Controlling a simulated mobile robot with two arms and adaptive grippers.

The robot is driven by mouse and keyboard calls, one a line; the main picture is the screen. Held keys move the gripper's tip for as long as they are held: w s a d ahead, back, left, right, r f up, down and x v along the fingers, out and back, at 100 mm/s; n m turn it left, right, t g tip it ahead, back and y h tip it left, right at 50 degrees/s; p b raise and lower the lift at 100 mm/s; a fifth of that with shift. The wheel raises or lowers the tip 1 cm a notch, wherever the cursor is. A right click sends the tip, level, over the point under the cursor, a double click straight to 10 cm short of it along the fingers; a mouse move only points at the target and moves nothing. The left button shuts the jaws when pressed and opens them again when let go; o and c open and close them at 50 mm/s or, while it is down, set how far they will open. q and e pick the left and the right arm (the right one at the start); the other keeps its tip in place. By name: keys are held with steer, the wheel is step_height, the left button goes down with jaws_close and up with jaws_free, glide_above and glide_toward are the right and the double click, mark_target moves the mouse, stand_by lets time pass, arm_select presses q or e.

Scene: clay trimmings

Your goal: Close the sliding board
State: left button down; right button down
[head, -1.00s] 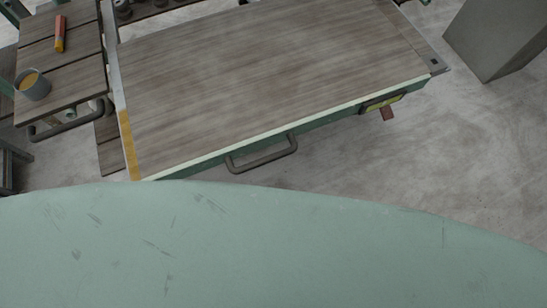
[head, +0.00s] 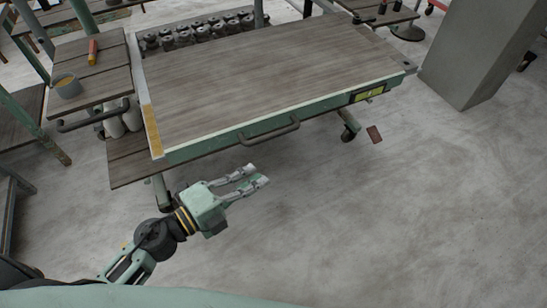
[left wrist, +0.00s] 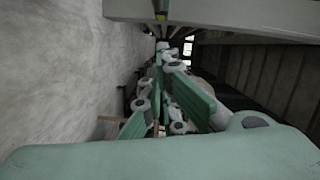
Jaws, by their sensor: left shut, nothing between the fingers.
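The sliding board (head: 255,82), a wide wooden top with a green front edge, fills the upper middle of the head view. Its dark bar handle (head: 270,131) is on the front edge. A row of dark-lidded jars (head: 200,32) shows behind its back edge. My left gripper (head: 261,175) is in front of and below the handle, over bare floor and apart from the board. It is shut and empty. Its green fingers (left wrist: 165,100) show in the left wrist view, with floor and slatted wood around them. My right gripper is not in view.
A side shelf at left holds a cup (head: 67,85) and a red-yellow stick (head: 92,52). A grey pillar (head: 485,55) stands at right. A caster (head: 349,130) and a small reddish block (head: 374,134) are below the board's right end. The floor in front is mostly clear.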

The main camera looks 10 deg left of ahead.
arm_select(q)
steer(key=w+d+f+p, duration=0.1)
steer(key=w+d, duration=0.2)
steer(key=w, duration=0.7)
steer(key=shift+d+p, duration=0.15)
steer(key=shift+p, duration=0.15)
steer(key=shift+f, duration=0.1)
